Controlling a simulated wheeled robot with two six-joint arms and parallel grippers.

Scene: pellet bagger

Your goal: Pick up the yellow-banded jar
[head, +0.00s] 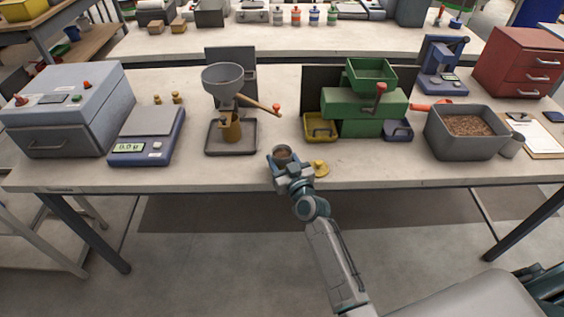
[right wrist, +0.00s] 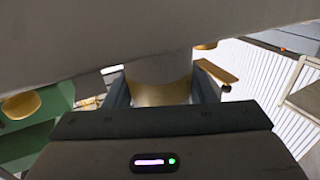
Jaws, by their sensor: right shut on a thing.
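The yellow-banded jar (head: 282,154) is at the front edge of the bench in the head view, with its open top showing brown contents. My right gripper (head: 288,165) is shut on it. In the right wrist view the pale jar with its yellow band (right wrist: 160,92) stands between the dark fingers. Most of its body is hidden in the head view, and I cannot tell whether it touches the bench. A small yellow knobbed piece (head: 320,168) lies just right of the gripper. My left gripper is not in view.
Behind the jar stand a funnel stand (head: 224,85) on a tray and a green machine (head: 365,110) with a yellow bin (head: 320,127). A scale (head: 147,136) is left; a pellet-filled grey bin (head: 465,146) is right. The bench front (head: 230,176) left of the gripper is clear.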

